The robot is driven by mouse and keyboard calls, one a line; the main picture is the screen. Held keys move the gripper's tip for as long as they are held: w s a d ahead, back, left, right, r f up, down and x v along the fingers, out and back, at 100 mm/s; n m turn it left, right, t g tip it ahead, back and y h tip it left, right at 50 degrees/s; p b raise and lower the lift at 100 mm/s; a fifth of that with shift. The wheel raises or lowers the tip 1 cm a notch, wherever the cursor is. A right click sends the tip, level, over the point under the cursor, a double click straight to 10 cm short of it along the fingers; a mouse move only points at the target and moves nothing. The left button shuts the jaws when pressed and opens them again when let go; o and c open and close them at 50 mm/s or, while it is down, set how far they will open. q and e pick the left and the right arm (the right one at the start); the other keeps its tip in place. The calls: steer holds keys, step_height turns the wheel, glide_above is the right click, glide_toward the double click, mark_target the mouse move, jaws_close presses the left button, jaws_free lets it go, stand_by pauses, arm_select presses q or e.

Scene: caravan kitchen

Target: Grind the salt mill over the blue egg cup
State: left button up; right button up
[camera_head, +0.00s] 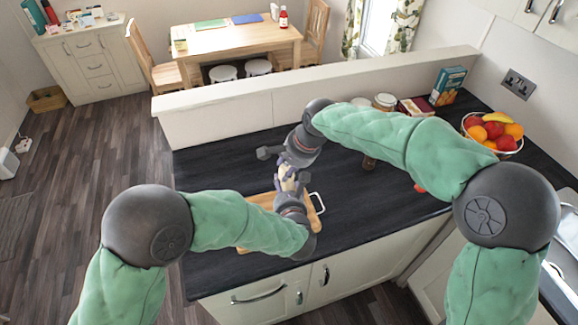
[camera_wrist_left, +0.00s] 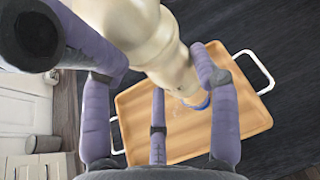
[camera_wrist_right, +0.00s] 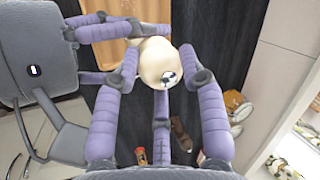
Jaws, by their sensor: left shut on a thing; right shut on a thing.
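The cream salt mill (camera_wrist_left: 150,40) is held between both my grippers above a wooden tray (camera_wrist_left: 135,105) with white handles. My left gripper (camera_wrist_left: 158,75) is shut around the mill's body. In the left wrist view a sliver of the blue egg cup (camera_wrist_left: 201,104) shows on the tray at the mill's lower end; the rest of the cup is hidden. In the head view the grippers and arms mostly cover the mill (camera_head: 286,178).
A fruit bowl (camera_head: 492,143), jars (camera_head: 385,101) and a teal box (camera_head: 448,85) stand at the counter's back right. A small brown object (camera_head: 368,162) and a red one (camera_head: 420,188) stand right of the tray. The counter's left part is clear. A low wall (camera_head: 220,118) runs behind.

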steer(key=shift+a+f, duration=0.1)
steer(key=shift+a, duration=0.15)
steer(key=o, duration=1.1)
steer(key=shift+o, duration=0.2)
steer(key=shift+d, duration=0.15)
steer(key=shift+d+r, duration=0.1)
steer(key=shift+r, duration=0.3)
steer(key=v, duration=0.7)
steer(key=shift+s+r, duration=0.15)
step_height(320, 180, up, 7)
